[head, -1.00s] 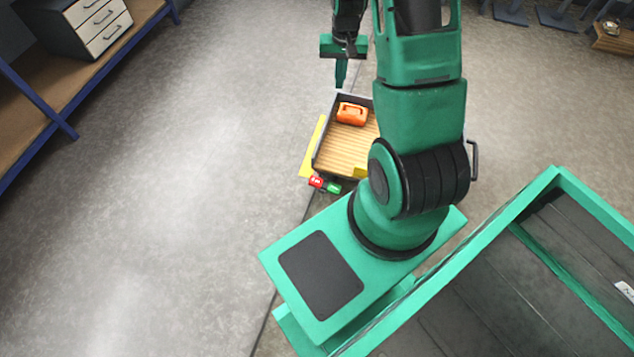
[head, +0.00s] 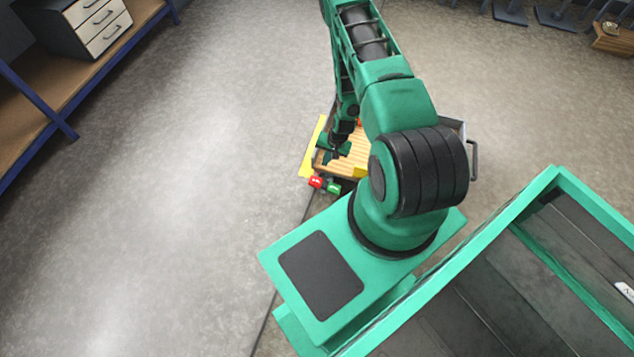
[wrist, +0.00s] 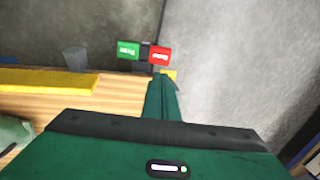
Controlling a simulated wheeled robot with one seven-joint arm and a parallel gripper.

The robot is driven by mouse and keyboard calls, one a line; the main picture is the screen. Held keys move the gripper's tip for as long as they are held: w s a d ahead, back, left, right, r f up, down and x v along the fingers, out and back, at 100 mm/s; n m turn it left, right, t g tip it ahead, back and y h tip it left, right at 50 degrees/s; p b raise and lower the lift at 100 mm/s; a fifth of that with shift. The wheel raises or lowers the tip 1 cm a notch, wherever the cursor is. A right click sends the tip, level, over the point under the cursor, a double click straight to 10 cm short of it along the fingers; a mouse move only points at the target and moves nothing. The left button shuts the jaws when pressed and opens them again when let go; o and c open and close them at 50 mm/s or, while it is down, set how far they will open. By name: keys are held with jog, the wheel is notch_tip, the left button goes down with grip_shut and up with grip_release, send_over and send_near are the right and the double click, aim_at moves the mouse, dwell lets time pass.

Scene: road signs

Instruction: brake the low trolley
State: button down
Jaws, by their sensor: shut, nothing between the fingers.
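The low trolley (head: 354,170) has a wooden deck, yellow edge pieces and a grey handle at the right. Its deck also shows in the wrist view (wrist: 40,106). Two pedals stick out at its near left corner: a red pedal (head: 316,181) and a green pedal (head: 334,188). In the wrist view the green pedal (wrist: 128,50) is left of the red pedal (wrist: 160,54); their lettering is too small to read surely. My gripper (head: 336,154) is shut and empty over the deck near that corner. In the wrist view its fingers (wrist: 161,90) point toward the pedals, apart from them in the picture.
An orange object (head: 359,122) on the deck is mostly hidden by my arm. A shelf with a drawer unit (head: 95,25) stands at the upper left. A wooden block (head: 612,40) lies at the upper right. The floor left of the trolley is clear.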

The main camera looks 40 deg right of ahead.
jog(key=shift+s+a+f, duration=0.2)
jog(key=shift+s+f, duration=0.1)
jog(key=shift+f, duration=0.35)
jog(key=shift+s+a+f, duration=0.2)
jog(key=shift+s+f, duration=0.05)
jog(key=shift+f, duration=0.35)
send_near(317, 183)
jog(key=x, duration=0.6)
jog(key=shift+a+f, duration=0.2)
jog(key=shift+f, duration=0.05)
